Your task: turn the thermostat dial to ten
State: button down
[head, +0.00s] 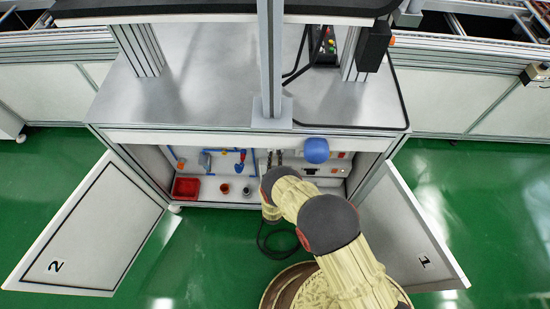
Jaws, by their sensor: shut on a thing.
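My cream arm reaches into the open cabinet (140,141) under the steel bench, and its dark joint covers part of the back panel. My gripper cannot be made out; it seems hidden behind my arm. No thermostat dial can be clearly picked out. To the right of my arm, the panel carries a small dark device (310,171) and an orange-red light or switch (341,155), both too small to read. Two small grey fittings show just above my arm joint; I cannot tell what they are.
Open doors marked 2 (90,230) and 1 (400,225) flank the cabinet. Inside stand a red bin (186,188), small cups (225,188) and hanging blue tools (240,162). A blue rounded object (316,150) sits at the upper edge. A dark cable (264,245) lies on the green floor.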

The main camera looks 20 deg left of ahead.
jog(key=c, duration=1.6)
grip_release()
jog(key=shift+c, duration=0.2)
jog(key=v, duration=1.2)
jog(key=shift+f, duration=0.1)
